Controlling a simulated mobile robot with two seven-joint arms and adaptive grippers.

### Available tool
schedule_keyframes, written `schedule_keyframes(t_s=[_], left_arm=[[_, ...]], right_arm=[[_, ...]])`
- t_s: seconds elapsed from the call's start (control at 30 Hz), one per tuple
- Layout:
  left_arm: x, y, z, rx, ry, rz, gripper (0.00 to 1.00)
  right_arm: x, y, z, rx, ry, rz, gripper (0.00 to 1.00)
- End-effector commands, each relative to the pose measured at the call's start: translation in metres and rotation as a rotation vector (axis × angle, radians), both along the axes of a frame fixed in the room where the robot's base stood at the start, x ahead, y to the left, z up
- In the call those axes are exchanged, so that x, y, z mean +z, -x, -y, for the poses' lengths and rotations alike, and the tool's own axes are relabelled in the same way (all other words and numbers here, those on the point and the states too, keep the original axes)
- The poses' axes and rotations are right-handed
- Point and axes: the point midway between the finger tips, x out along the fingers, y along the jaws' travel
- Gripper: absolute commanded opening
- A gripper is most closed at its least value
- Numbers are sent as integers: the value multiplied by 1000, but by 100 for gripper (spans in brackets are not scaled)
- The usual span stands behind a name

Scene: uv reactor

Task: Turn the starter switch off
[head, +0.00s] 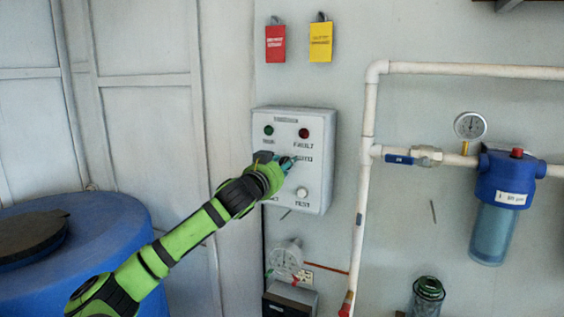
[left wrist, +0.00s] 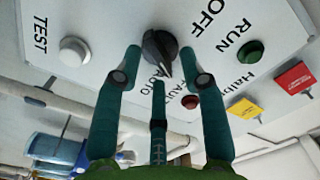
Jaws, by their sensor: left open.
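The starter switch is a black rotary knob (left wrist: 159,48) on a white control box (head: 317,192) on the wall. In the left wrist view its narrow end points toward the AUTO label, and the OFF label lies off to its upper right. My left gripper (head: 287,162) is at the box front in the head view and mostly hides the knob there. In the left wrist view my left gripper (left wrist: 162,56) is open, with teal fingers on both sides of the knob and one below it. Contact cannot be told. My right gripper is not in view.
The box also carries a green RUN lamp (head: 269,131), a red FAULT lamp (head: 303,133) and a white TEST button (head: 301,193). A white pipe (head: 368,120) runs close on the right. A blue barrel (head: 110,245) stands lower left. Red (head: 275,44) and yellow (head: 320,42) tags hang above.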

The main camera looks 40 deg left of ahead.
Motion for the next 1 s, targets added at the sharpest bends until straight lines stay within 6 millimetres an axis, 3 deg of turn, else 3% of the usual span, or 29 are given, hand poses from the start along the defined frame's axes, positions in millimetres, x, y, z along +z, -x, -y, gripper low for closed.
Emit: schedule_keyframes(t_s=[0.17, 0.3, 0.67, 1.0], left_arm=[[-1, 0, 0, -1, 0, 1, 41], [0, 0, 0, 0, 0, 0, 0], [-1, 0, 0, 0, 17, 5, 0], [0, 0, -1, 0, 188, 61, 0]], right_arm=[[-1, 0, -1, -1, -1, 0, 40], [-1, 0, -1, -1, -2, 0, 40], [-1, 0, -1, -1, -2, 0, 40], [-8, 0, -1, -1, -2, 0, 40]])
